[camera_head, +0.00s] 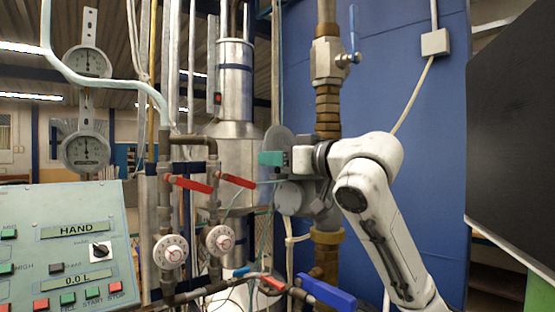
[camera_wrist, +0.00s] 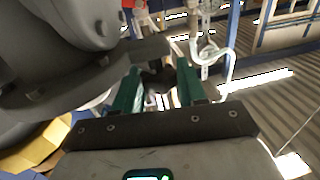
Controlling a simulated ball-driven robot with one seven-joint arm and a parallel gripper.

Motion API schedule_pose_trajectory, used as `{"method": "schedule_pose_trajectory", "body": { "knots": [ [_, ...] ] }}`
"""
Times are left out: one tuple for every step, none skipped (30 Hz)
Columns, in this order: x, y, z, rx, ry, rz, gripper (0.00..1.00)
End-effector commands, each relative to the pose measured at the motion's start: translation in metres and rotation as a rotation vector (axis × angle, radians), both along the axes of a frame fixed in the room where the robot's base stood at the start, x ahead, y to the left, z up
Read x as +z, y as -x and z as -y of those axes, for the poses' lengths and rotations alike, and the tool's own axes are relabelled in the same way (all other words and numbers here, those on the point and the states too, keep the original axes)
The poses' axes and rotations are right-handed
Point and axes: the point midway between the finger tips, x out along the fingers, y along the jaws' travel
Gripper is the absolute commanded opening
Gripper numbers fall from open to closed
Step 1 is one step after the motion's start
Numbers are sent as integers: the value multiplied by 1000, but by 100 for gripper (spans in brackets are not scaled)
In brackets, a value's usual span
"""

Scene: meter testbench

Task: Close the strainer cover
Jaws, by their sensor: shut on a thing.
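A grey round disc (camera_head: 281,135), which looks like the strainer cover, stands upright behind my gripper in the head view. A grey rounded housing (camera_head: 289,197), apparently the strainer body, sits just below it on the brass pipe line. My gripper (camera_head: 271,159) has green fingers and reaches in from the right. In the wrist view my gripper (camera_wrist: 158,72) has a dark grey tab of the cover (camera_wrist: 150,50) between its fingers. The tab joins a large grey bolted part (camera_wrist: 65,60) at the left. Whether the cover touches its seat is hidden.
A brass pipe with a blue-handled valve (camera_head: 330,62) rises behind my arm. Red-handled valves (camera_head: 190,184) and dials (camera_head: 170,251) stand to the left. A control panel (camera_head: 70,250) is at lower left, and a dark screen (camera_head: 512,130) at right.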

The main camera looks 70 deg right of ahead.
Motion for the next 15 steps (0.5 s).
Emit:
{"method": "schedule_pose_trajectory", "body": {
  "knots": [
    [0,-1,0,3,-2,2,0],
    [0,0,0,2,-2,2,0],
    [0,0,0,1,-3,1,0],
    [0,0,0,0,-2,0,0],
    [0,0,0,0,-2,0,0],
    [0,0,0,0,-1,-1,0],
    [-1,0,0,0,-1,-1,0],
    [-1,0,0,0,-1,-1,0],
    [-1,0,0,0,-1,-1,0],
    [-1,0,0,0,-2,-1,42],
    [-1,0,1,0,-2,-1,44],
    [-1,0,1,0,-2,-1,48],
    [-1,0,1,0,-1,-1,51],
    [-1,0,1,0,-1,-1,54],
    [-1,0,0,0,-1,-1,58]
  ]
}}
